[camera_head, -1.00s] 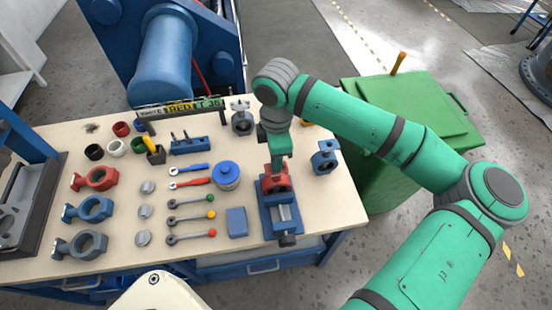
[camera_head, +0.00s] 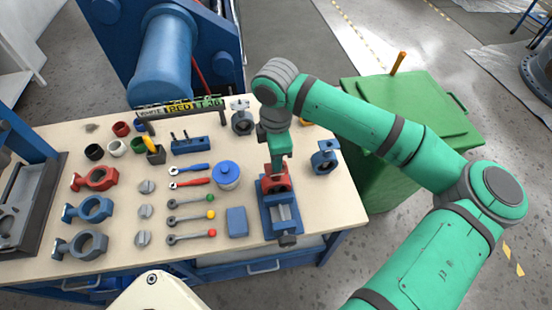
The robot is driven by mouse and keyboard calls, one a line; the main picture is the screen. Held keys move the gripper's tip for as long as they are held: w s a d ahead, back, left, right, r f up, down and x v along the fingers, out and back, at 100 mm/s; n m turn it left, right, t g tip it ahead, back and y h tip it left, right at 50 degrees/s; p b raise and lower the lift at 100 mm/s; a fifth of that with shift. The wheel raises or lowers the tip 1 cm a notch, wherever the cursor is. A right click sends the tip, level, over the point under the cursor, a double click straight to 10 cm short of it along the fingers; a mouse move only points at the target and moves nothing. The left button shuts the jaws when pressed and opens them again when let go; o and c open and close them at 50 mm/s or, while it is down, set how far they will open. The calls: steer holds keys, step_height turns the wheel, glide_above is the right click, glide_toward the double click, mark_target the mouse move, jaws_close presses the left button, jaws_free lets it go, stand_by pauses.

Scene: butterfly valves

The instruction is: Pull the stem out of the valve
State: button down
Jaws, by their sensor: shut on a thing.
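A red valve body (camera_head: 275,186) stands in a blue vise (camera_head: 282,218) at the right part of the workbench. My gripper (camera_head: 276,167) points down right above the red valve, at its top. It is shut on the valve's stem, which my gripper mostly hides. From this view I cannot tell how far the stem sits inside the valve.
The workbench (camera_head: 190,235) holds red, blue and grey valve bodies at the left, several discs, wrenches and handles in the middle. A blue round pot (camera_head: 227,174) and a blue block (camera_head: 237,222) stand left of the vise. A blue-grey valve (camera_head: 325,157) stands to the right.

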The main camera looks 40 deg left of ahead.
steer(key=shift+a+r, duration=0.1)
steer(key=shift+r, duration=0.25)
stand_by(0.6)
steer(key=shift+w+r, duration=0.1)
steer(key=shift+r, duration=0.45)
stand_by(0.8)
steer(key=shift+r, duration=0.2)
stand_by(0.3)
steer(key=shift+r, duration=2)
stand_by(3.2)
